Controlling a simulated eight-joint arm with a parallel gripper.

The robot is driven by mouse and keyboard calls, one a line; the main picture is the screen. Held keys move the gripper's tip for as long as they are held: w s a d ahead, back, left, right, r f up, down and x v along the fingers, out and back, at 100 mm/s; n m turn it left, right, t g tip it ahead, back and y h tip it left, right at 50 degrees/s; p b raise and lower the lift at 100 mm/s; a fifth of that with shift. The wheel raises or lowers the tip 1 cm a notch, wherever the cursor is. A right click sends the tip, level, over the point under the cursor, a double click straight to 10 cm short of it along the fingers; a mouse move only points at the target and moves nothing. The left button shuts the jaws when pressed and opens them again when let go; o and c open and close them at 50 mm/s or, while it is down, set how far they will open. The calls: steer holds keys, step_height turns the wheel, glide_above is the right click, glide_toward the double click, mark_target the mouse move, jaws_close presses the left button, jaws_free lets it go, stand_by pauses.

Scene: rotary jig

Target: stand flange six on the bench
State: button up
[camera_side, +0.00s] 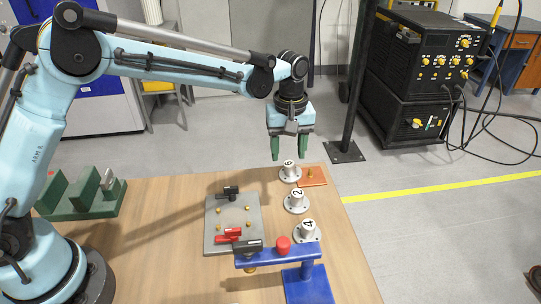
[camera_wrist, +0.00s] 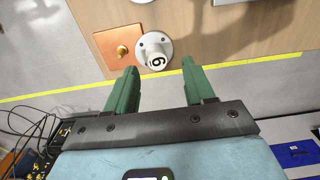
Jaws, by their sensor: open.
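Flange six (camera_side: 290,172), a silver flange with a round base and a white cap marked 6, stands upright on the wooden bench (camera_side: 160,215) near its far right corner. It is right beside an orange plate (camera_side: 313,175) with a brass peg; I cannot tell whether they touch. In the wrist view, flange six (camera_wrist: 154,50) lies just beyond my fingertips. My gripper (camera_side: 289,154) has green fingers pointing down, open and empty, just above flange six. The open fingers also show in the wrist view (camera_wrist: 159,66).
Flange two (camera_side: 296,201) and flange four (camera_side: 307,231) stand in a row nearer the camera. A grey plate (camera_side: 218,215) with brass pegs and clamps lies to the left. A blue stand (camera_side: 308,285) with a red knob is in front. A green rack (camera_side: 88,205) sits far left.

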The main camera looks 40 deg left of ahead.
mark_target(288, 164)
steer(key=s+a+r+m+t, duration=0.1)
steer(key=s+a+r, duration=0.1)
steer(key=r, duration=0.4)
steer(key=s+a+r+m+t, duration=0.1)
steer(key=s+a+r, duration=0.1)
steer(key=r, duration=0.4)
steer(key=s+a+f+m+t, duration=0.2)
steer(key=s+a+m, duration=0.1)
steer(key=s, duration=0.4)
steer(key=s+a+f+m+t, duration=0.2)
steer(key=s+a+m+t, duration=0.1)
steer(key=s, duration=0.5)
steer(key=shift+s+a+m, duration=0.25)
steer(key=shift+a+m, duration=0.25)
steer(key=shift+a, duration=0.65)
